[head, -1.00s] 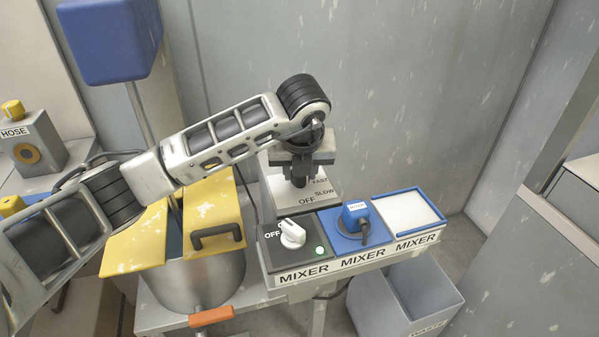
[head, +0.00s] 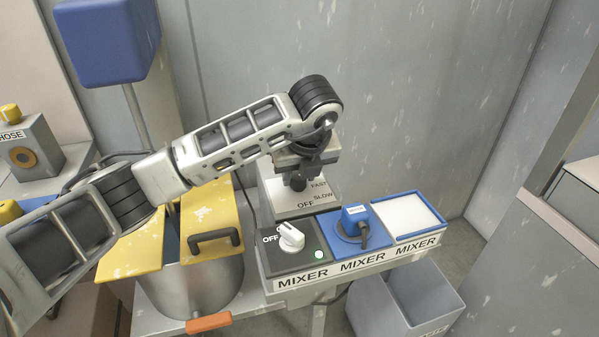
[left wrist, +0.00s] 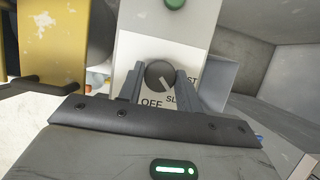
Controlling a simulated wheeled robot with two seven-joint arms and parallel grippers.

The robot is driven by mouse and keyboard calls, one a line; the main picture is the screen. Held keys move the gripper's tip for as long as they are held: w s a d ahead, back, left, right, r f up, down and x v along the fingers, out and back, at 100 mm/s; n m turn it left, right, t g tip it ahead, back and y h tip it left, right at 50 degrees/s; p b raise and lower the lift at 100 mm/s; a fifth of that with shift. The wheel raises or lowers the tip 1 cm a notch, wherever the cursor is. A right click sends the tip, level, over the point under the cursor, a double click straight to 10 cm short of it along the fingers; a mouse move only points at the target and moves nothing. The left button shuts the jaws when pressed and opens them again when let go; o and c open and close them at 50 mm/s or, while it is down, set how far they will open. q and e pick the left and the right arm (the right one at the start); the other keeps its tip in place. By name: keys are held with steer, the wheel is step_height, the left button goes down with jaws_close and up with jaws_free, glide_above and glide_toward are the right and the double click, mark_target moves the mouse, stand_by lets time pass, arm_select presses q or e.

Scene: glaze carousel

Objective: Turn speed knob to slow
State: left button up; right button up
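The speed knob (left wrist: 159,73) is a round dark knob on a pale plate marked OFF, SLOW and FAST. In the left wrist view its light pointer line slants to the lower right, toward the partly covered SLOW label. My left gripper (head: 298,178) is at the knob from above, with one finger close against each side. It looks shut on the knob; the fingertips (left wrist: 160,80) show in the left wrist view. In the head view the gripper hides much of the knob. My right gripper is not in view.
In front of the speed plate (head: 320,204) are a white OFF knob (head: 291,237) with a lit green light (head: 319,254), a blue plug (head: 354,216) and a blue-rimmed white panel (head: 407,216). A steel pot (head: 205,285) with yellow lids stands left. A grey bin (head: 400,300) stands lower right.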

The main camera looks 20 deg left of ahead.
arm_select(q)
steer(key=o, duration=0.4)
steer(key=p+v, duration=0.2)
steer(key=v, duration=1.4)
steer(key=shift+p, duration=0.4)
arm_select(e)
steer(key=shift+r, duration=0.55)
